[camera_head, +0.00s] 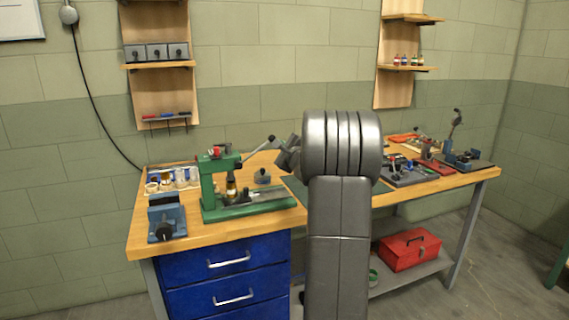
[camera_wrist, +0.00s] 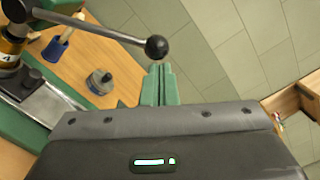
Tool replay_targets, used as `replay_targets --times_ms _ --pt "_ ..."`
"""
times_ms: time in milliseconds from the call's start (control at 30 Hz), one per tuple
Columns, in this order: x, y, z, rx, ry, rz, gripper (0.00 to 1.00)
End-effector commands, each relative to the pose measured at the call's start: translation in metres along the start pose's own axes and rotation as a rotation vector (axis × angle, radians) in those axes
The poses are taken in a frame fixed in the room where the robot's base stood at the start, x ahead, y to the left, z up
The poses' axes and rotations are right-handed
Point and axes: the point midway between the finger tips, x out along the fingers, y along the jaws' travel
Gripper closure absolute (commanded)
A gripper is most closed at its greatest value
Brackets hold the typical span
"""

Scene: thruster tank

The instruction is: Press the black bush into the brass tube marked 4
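The brass tube marked 4 (camera_wrist: 10,48) stands upright under the ram of the green press (camera_head: 207,182); it also shows in the head view (camera_head: 231,188). A dark part sits just above the brass, but I cannot tell whether it is the black bush or the ram's end. The press lever (camera_wrist: 105,32) reaches right and ends in a black ball (camera_wrist: 157,47); the ball also shows in the head view (camera_head: 271,138). My gripper (camera_wrist: 160,68) has its two fingers together with nothing visible between them. Its tips are close to the ball; contact is unclear.
A round grey fixture (camera_head: 262,178) stands right of the press. A blue vise (camera_head: 166,217) and a tray of rings and small parts (camera_head: 172,178) are at the left. More tools and fixtures (camera_head: 415,171) fill the bench's right side. A wall shelf (camera_head: 160,65) is behind.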

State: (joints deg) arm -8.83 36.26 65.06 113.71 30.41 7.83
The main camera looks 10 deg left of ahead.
Motion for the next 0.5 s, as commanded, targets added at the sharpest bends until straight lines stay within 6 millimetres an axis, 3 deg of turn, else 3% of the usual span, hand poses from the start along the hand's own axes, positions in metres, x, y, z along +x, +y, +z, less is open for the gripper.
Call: replay_targets --times_ms 500 --pt "0.004 -0.021 0.072 -0.485 -0.005 0.024 1.00"
